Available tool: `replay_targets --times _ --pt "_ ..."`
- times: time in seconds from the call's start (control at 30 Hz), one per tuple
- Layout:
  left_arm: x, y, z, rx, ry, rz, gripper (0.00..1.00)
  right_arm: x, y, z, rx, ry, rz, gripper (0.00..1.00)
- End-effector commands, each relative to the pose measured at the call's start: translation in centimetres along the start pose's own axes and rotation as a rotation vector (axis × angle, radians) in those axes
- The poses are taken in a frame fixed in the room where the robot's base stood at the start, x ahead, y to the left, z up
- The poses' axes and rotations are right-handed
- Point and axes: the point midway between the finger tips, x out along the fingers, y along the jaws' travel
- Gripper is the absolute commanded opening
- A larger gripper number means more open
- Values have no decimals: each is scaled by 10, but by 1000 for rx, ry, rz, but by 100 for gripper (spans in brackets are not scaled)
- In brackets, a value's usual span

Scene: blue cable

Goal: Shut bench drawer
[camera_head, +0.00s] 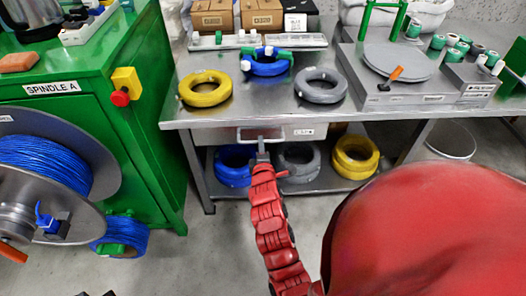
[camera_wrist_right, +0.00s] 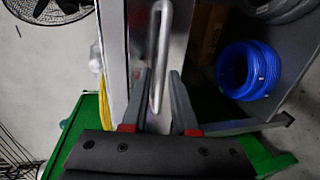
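The bench drawer (camera_head: 298,133) has a pale front under the steel bench top, with a bar handle (camera_head: 261,131) at its left part. How far the drawer stands out is hard to tell. My right gripper (camera_head: 262,150) is at the handle, its arm reaching up from below. In the right wrist view, the fingers of my right gripper (camera_wrist_right: 160,88) are apart, with the metal handle bar (camera_wrist_right: 159,50) between them; contact is not clear. Two small dark tips at the bottom left edge of the head view may be my left gripper (camera_head: 96,294); their state is unclear.
The bench top (camera_head: 225,112) carries yellow, blue and grey cable coils and a turntable (camera_head: 398,62). More coils lie on the shelf below, including a yellow coil (camera_head: 355,157). A green spindle cabinet (camera_head: 140,140) stands to the left. The floor in front is partly clear.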

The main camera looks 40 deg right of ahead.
Motion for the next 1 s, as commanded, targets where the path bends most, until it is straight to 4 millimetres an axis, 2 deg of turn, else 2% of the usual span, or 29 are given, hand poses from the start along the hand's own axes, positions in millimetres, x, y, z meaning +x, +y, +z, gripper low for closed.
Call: replay_targets --times 0.03,0.3,0.5,0.7,1.0 --pt "2 0 0 0 0 0 0 -13 1 -1 0 4 1 27" --pt "6 0 -1 0 0 0 0 -80 0 -2 0 6 -2 27" --pt "11 -1 -2 0 0 0 0 -121 0 -2 -2 5 -7 27" --pt "18 -1 -3 0 0 0 0 -138 1 -2 0 3 -3 27" --pt "18 -1 -3 0 0 0 0 -142 0 0 1 1 -2 27"
